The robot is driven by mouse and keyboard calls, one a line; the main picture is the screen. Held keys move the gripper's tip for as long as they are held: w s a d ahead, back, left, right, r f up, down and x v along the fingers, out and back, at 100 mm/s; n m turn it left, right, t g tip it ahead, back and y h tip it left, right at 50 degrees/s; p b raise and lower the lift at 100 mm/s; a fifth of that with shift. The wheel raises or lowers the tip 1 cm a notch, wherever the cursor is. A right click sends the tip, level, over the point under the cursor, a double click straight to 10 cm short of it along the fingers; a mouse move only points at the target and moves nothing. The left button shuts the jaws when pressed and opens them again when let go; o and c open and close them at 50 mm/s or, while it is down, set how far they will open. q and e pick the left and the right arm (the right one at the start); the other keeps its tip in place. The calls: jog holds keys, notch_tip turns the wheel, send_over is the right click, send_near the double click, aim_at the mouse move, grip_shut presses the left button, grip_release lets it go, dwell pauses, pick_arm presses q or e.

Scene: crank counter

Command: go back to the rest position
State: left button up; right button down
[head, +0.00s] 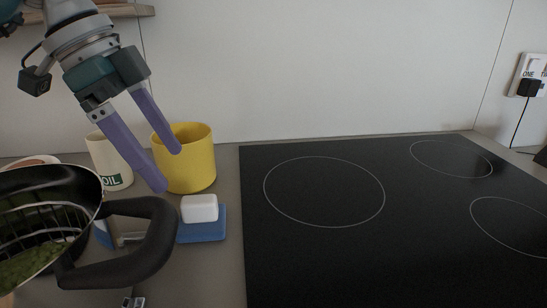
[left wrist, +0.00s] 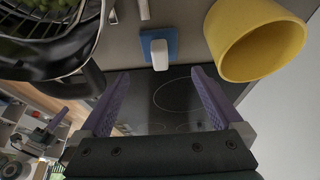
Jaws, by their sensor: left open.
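My left gripper (head: 171,171) comes in from the upper left in the head view. Its two purple fingers are spread apart with nothing between them. They hang in front of the yellow mug, above the counter; whether they touch the mug is hard to tell from the head view. In the left wrist view the fingers (left wrist: 158,73) are also apart and empty. The yellow mug (head: 195,168) stands upright beside the white jar marked OIL (head: 111,163); it also shows in the left wrist view (left wrist: 258,45). My right gripper is not in view.
A dark pot (head: 88,188) with a wire rack, green contents and a thick black handle (head: 150,250) fills the lower left. A white block (head: 199,208) sits on a blue pad (head: 203,232). The black cooktop (head: 330,250) on the right is clear. A wall socket (head: 530,72) has a plug.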

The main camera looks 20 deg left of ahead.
pick_arm(q)
jog(key=shift+v, duration=1.1)
